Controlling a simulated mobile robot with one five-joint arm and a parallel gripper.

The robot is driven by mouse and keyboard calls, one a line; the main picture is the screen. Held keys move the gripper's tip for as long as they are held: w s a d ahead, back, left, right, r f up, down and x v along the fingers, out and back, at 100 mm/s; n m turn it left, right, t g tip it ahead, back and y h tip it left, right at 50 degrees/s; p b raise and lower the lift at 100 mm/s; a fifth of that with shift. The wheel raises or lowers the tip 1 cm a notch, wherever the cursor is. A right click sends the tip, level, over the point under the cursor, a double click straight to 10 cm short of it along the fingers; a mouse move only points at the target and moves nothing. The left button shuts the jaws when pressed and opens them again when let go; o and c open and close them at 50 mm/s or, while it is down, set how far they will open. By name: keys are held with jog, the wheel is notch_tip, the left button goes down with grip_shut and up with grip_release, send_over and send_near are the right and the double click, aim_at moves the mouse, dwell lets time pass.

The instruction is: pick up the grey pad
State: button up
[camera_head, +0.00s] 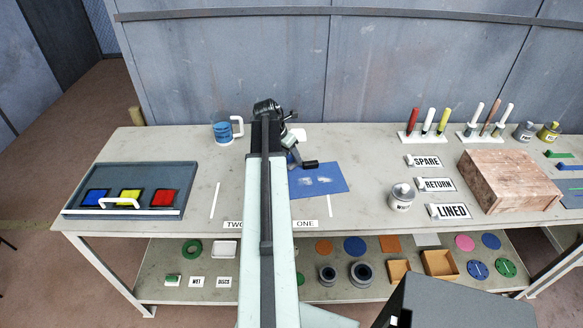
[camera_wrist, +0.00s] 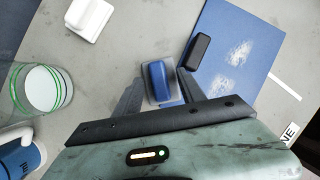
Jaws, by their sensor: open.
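The grey pad (camera_wrist: 149,96) lies on the table with a blue grip block on top. In the wrist view it sits between the two dark fingers of my gripper (camera_wrist: 157,88), which are apart, one on each side. I cannot tell whether either finger touches it. In the head view my gripper (camera_head: 296,156) is over the table near the left edge of a blue sheet (camera_head: 325,181), and my arm hides most of the pad. The blue sheet also shows in the wrist view (camera_wrist: 268,45), with white smudges on it.
A black block (camera_wrist: 198,51) is close beside the right finger. A white pad (camera_wrist: 90,17) lies up and left. A clear green-striped cup (camera_wrist: 42,88) and blue mug (camera_wrist: 18,157) stand left. A tray (camera_head: 125,190) with coloured pads is at the table's left.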

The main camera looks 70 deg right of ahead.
jog(key=shift+r, duration=0.1)
grip_shut()
